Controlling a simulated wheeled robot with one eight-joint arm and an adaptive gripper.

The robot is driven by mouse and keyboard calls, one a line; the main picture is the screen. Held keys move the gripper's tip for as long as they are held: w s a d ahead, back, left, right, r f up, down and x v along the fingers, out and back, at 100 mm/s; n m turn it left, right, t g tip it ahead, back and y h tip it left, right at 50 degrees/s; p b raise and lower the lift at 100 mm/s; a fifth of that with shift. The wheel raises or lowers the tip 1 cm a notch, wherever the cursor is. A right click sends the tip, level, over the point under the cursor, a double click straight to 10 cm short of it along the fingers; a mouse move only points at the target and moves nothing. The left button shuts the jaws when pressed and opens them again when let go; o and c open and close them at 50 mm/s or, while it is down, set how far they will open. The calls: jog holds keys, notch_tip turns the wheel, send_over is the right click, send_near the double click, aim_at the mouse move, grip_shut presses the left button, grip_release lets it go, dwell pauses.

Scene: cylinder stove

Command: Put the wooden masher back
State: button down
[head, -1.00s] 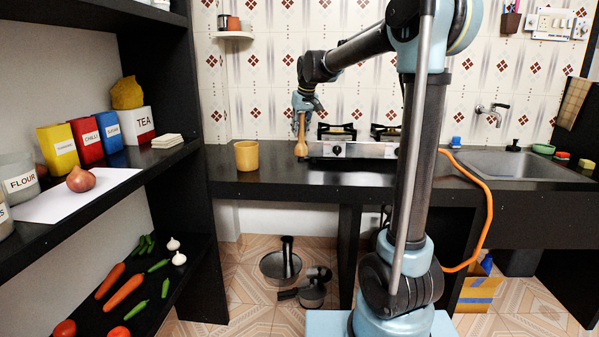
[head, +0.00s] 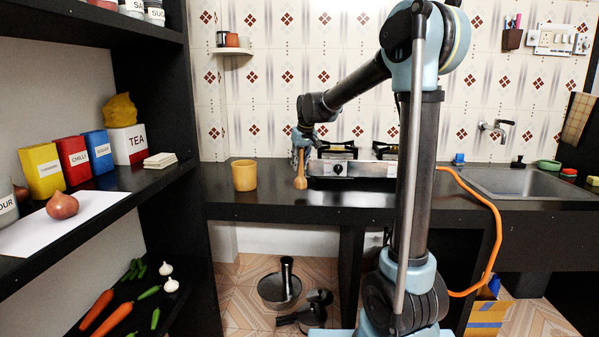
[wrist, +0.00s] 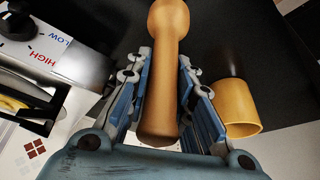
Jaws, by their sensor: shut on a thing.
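The wooden masher (head: 300,171) hangs upright below my gripper (head: 302,140), its wide head down over the black counter, left of the stove. In the wrist view the masher (wrist: 166,62) lies between the two blue finger pads of my gripper (wrist: 164,98), which is shut on its handle. Whether its head touches the counter I cannot tell. A yellow-orange cup (head: 244,175) stands on the counter to the left of the masher, apart from it. The cup (wrist: 238,108) also shows in the wrist view, beside the right finger; its inside is hidden.
The gas stove (head: 352,170) stands close to the right of the masher. The sink (head: 520,183) is farther right. A black shelf unit (head: 190,230) with boxes borders the left. The counter (head: 270,208) in front of the cup and masher is clear. An orange hose (head: 493,235) hangs at the right.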

aim_at(299, 168)
jog(key=shift+f, duration=1.45)
jog(key=c, duration=1.4)
grip_release()
